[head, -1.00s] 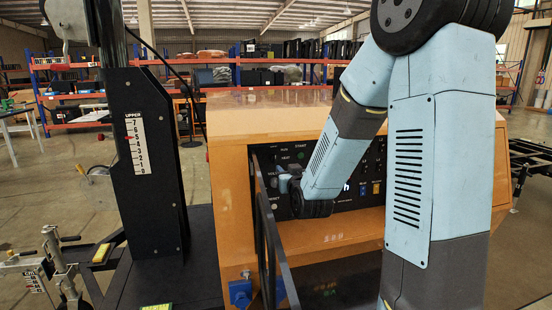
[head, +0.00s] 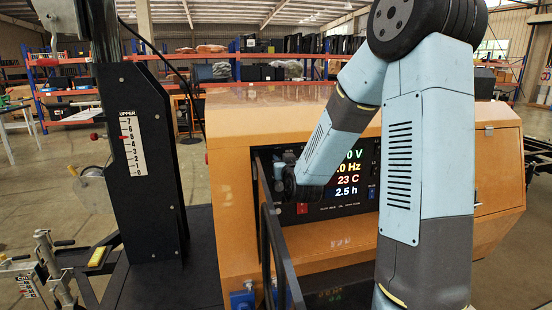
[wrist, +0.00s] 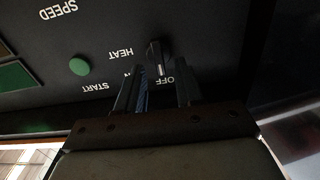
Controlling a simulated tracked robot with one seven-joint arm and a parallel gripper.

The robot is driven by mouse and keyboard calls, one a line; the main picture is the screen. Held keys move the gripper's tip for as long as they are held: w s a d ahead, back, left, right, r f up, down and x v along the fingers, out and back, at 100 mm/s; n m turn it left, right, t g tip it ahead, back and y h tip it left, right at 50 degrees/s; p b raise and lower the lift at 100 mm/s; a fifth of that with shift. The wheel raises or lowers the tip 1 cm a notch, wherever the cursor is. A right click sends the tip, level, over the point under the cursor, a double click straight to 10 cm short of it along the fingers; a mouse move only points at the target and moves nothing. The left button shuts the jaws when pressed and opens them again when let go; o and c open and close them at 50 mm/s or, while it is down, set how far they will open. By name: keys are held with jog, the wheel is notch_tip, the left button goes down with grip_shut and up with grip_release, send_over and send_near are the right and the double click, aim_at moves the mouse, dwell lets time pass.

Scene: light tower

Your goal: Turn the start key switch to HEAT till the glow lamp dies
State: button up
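The start key switch (wrist: 158,58) is a small dark key-like knob on the black panel. It shows in the wrist view beside the OFF label, with HEAT and START labels to its left; lettering is upside down. My gripper (wrist: 163,72) is open, its two fingertips apart near the key, which lies between them or just beyond; I cannot tell whether they touch it. In the head view my gripper (head: 278,170) is at the panel's left end, and my wrist hides the key. I cannot identify the glow lamp; a green round button or lamp (wrist: 78,67) is near START.
A lit display (head: 348,172) shows volts, hertz, 23 C and 2.5 h. The panel sits recessed in an orange housing (head: 228,190). A black open door frame (head: 268,240) stands just left of and below my wrist. A black mast (head: 140,160) stands at left.

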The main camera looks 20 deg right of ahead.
jog(key=shift+w, duration=0.5)
jog(key=shift+a, duration=0.1)
grip_shut()
jog(key=shift+s+d+f+m, duration=0.1)
jog(key=shift+d+f+m, duration=0.25)
jog(key=shift+m, duration=2.65)
jog(key=shift+w+d+f+m, duration=0.1)
jog(key=shift+d+f+m, duration=0.2)
jog(key=shift+m, duration=2.7)
jog(key=shift+s+d+f+m, duration=0.1)
jog(key=shift+d+f+m, duration=0.25)
jog(key=shift+m, duration=2.65)
